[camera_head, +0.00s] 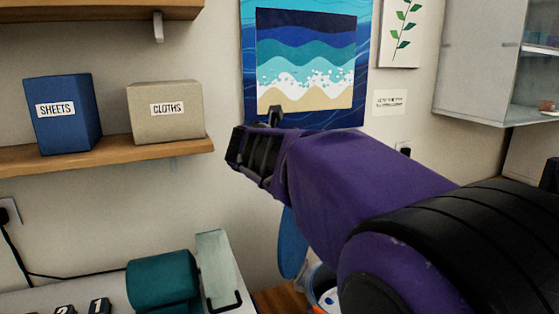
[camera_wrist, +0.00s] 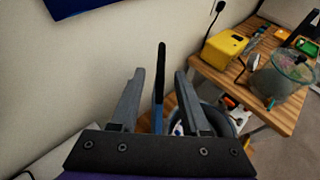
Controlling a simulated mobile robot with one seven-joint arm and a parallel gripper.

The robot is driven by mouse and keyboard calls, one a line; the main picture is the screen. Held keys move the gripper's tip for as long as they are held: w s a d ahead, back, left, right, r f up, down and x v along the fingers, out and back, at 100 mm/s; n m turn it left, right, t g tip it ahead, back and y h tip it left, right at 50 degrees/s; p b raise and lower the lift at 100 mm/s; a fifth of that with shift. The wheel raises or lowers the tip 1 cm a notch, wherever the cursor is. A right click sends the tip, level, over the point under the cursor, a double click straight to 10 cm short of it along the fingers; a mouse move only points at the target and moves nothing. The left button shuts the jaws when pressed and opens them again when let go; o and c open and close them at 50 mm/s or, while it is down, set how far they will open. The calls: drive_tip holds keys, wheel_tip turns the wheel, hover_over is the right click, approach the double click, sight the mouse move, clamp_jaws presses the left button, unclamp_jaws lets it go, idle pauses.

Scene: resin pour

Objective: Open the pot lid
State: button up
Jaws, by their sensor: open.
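My gripper (camera_head: 254,150) is raised in front of the wall in the head view, pointing left, with nothing held. In the wrist view its two fingers (camera_wrist: 160,72) stand apart. A round, see-through teal vessel (camera_wrist: 282,78) stands on a wooden table at the right of the wrist view, well away from the fingers. It may be the pot; I cannot make out whether a lid sits on it. A teal cylinder (camera_head: 162,280) lies on a white surface at the lower left of the head view. I cannot tell whether it belongs to the pot.
A yellow box (camera_wrist: 225,47) shares the wooden table (camera_wrist: 245,90). A bin (camera_head: 321,285) stands below my arm, beside a long blue object (camera_head: 290,245). Pictures hang on the wall.

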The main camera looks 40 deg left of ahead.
drive_tip(key=v, duration=1.1)
drive_tip(key=shift+s, duration=0.25)
drive_tip(key=shift+d+r, duration=0.1)
